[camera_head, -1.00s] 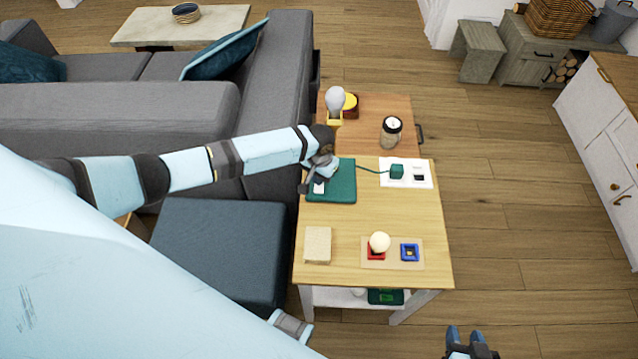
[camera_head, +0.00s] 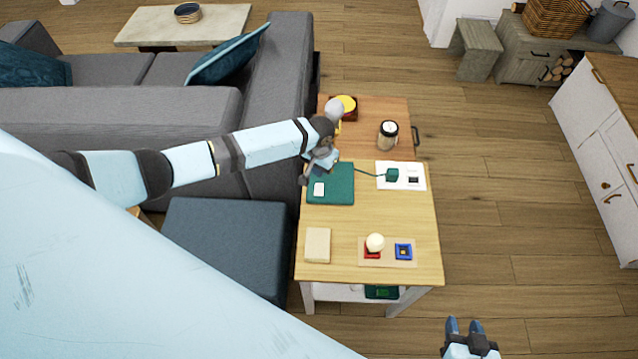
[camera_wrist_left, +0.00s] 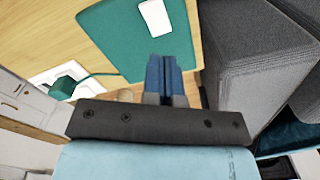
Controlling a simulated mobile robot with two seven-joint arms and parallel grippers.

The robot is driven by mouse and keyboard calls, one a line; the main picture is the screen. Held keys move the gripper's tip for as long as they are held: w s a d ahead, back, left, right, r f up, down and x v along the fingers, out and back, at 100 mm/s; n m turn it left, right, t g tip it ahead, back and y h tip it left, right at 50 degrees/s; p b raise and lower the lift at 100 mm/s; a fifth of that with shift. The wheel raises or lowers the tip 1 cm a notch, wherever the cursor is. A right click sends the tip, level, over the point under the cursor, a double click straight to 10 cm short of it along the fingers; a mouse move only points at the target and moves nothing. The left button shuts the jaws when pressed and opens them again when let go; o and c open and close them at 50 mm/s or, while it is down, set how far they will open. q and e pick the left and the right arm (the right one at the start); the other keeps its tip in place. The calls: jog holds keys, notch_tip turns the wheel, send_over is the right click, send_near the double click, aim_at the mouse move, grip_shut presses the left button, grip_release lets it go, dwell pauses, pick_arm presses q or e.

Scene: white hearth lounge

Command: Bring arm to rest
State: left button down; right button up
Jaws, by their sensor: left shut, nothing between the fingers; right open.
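My left arm (camera_head: 250,145) reaches in from the left over the sofa. Its gripper (camera_head: 306,178) is above the left edge of the wooden table, by the green mat (camera_head: 331,190). In the left wrist view the blue fingers of my left gripper (camera_wrist_left: 168,75) are together with nothing between them. The green mat (camera_wrist_left: 130,50) with a white rectangle (camera_wrist_left: 154,18) on it lies beyond the fingers. My right gripper (camera_head: 466,335) is at the bottom edge of the head view, over the floor right of the table. Its fingers are apart and empty.
A grey sofa (camera_head: 280,80) and dark ottoman (camera_head: 225,245) stand left.

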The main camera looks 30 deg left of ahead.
dwell(0.3)
pick_arm(q)
jog(key=shift+s+d+f, duration=0.1)
jog(key=shift+s+d, duration=0.05)
jog(key=shift+d, duration=0.1)
jog(key=s+d+m+t+h+p, duration=0.2)
jog(key=s+d+t+h, duration=0.25)
jog(key=s+d, duration=0.85)
jog(key=s+a+r+t+p, duration=0.1)
jog(key=s+a+r+t, duration=0.1)
jog(key=s+r, duration=0.3)
jog(key=s+a+r+t+y, duration=0.1)
jog(key=s+a+r+t, duration=0.2)
jog(key=s+r+t, duration=0.1)
jog(key=v, duration=0.2)
jog(key=shift+s+p, duration=0.4)
jog(key=shift+s, duration=0.05)
jog(key=shift+d+r+t, duration=0.1)
jog(key=shift+t, duration=0.15)
